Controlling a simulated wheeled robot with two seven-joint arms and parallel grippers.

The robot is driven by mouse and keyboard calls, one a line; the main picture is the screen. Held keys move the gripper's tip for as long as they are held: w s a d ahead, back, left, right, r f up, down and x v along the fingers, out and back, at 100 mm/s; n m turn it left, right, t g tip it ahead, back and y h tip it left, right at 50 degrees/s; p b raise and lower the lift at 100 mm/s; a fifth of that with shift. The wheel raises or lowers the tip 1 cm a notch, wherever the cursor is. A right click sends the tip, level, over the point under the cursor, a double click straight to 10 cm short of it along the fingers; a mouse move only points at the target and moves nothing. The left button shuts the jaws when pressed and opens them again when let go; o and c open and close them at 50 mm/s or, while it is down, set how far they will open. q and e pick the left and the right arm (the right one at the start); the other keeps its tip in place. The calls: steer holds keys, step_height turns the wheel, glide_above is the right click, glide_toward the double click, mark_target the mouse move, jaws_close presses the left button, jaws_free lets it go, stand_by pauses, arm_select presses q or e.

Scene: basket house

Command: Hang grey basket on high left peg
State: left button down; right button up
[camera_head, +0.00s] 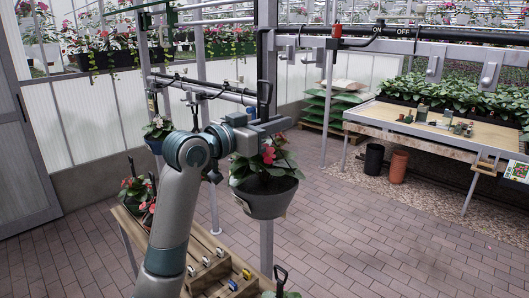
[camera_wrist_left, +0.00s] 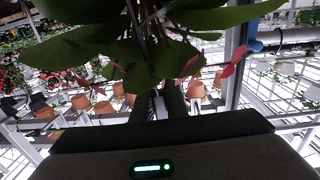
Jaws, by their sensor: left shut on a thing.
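The grey basket (camera_head: 266,204) holds a leafy plant with red flowers and hangs roughly upright below my left gripper (camera_head: 272,126). The left gripper is shut on the basket's dark hanger (camera_head: 264,92), whose hooked top rises above the fingers. In the left wrist view, the plant's leaves (camera_wrist_left: 130,50) fill the top of the picture, and the grip itself is mostly hidden. Metal peg brackets (camera_head: 290,50) hang from the high rail behind and right of the hanger. Which one is the high left peg I cannot tell for sure. My right gripper is not in view.
A wooden bench (camera_head: 215,262) with small items stands below. An upright metal post (camera_head: 266,244) stands behind the basket. A plant table (camera_head: 375,121) and black and terracotta bins (camera_head: 398,167) are right. Brick floor in front is clear.

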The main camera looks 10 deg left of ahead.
arm_select(q)
step_height(320, 180, up, 6)
steer(key=s+d+m+g+h, duration=0.1)
steer(key=d, duration=0.1)
steer(key=shift+r+h, duration=0.25)
steer(key=shift+h, duration=0.05)
steer(key=shift+d, duration=0.1)
steer(key=w+x, duration=0.1)
steer(key=x, duration=0.7)
steer(key=shift+a+f, duration=0.3)
steer(key=shift+a, duration=0.1)
stand_by(0.4)
stand_by(0.3)
steer(key=shift+r+p, duration=0.1)
steer(key=shift+p, duration=0.2)
stand_by(0.4)
